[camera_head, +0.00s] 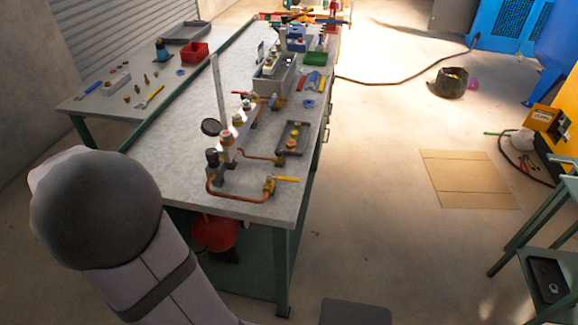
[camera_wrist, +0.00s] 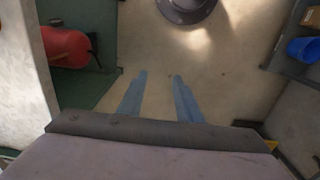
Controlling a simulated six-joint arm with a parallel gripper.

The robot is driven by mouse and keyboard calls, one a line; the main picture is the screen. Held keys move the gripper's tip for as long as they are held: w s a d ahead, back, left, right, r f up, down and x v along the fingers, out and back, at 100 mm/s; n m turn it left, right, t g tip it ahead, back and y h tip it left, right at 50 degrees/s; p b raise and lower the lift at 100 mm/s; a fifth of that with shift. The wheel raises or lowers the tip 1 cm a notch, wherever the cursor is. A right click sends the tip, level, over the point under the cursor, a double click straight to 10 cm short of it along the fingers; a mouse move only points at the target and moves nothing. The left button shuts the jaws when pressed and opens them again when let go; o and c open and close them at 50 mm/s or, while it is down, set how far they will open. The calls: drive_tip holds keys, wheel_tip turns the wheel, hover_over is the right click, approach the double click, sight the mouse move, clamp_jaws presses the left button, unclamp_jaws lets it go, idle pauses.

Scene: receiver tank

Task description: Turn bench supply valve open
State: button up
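A small valve with a yellow lever (camera_head: 287,179) sits at the near right corner of the long grey bench (camera_head: 185,140), on the end of a copper pipe (camera_head: 225,195). It seems to be the supply valve, though no label is readable. Its lever points right, toward the bench edge. My gripper (camera_wrist: 160,75) shows in the wrist view with two bluish fingers apart and bare floor between them. It is open and empty, beside the bench's lower part and away from the valve. The valve is not in the wrist view, and the gripper cannot be made out in the head view.
A red tank (camera_head: 214,230) is under the bench; it also shows in the wrist view (camera_wrist: 65,46). Upright fittings and a dark tray (camera_head: 292,138) stand near the valve. A green-framed stand (camera_head: 545,215) is at right. Floor right of the bench is mostly clear, with flat cardboard (camera_head: 468,178).

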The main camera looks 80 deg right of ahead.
drive_tip(key=s+d+r+p, duration=0.2)
drive_tip(key=d+r+p, duration=0.15)
drive_tip(key=d, duration=1.35)
drive_tip(key=p, duration=0.3)
approach(290, 178)
drive_tip(key=shift+a+f+p, duration=0.1)
drive_tip(key=shift+f+p, duration=1.45)
drive_tip(key=shift+f, duration=2.05)
clamp_jaws()
